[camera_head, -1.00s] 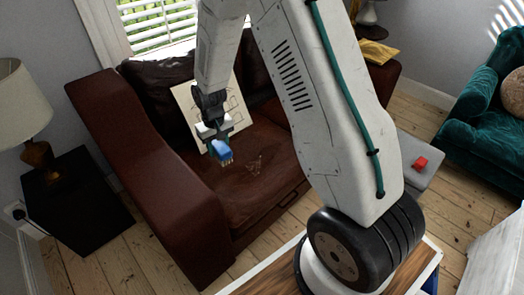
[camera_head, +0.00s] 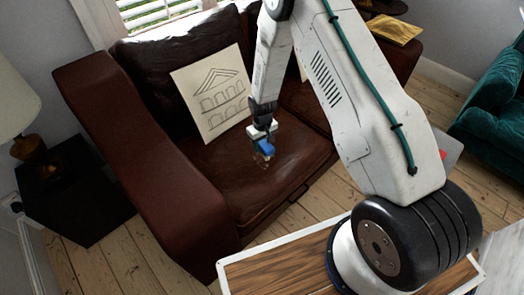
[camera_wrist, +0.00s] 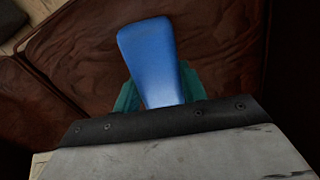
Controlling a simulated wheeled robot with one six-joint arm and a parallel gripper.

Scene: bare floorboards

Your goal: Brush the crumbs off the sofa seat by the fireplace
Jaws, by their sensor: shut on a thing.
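My gripper (camera_head: 261,135) is shut on a brush with a blue handle (camera_head: 267,146), bristles downward over the brown leather sofa seat (camera_head: 222,165). The bristles are at or just above the seat; I cannot tell whether they touch it. A few pale specks show by the bristles, too small to tell clearly as crumbs. In the wrist view the blue handle (camera_wrist: 152,60) stands between my teal fingers, with the brown seat (camera_wrist: 215,40) behind; the bristles are hidden there. No fireplace is in view.
A board with a building drawing (camera_head: 212,90) leans on the sofa's backrest, left of my gripper. The sofa's thick armrest (camera_head: 140,150) rises at the left. A black side table (camera_head: 75,200) with a lamp (camera_head: 15,95) stands beyond it. A green sofa (camera_head: 495,105) is at the right.

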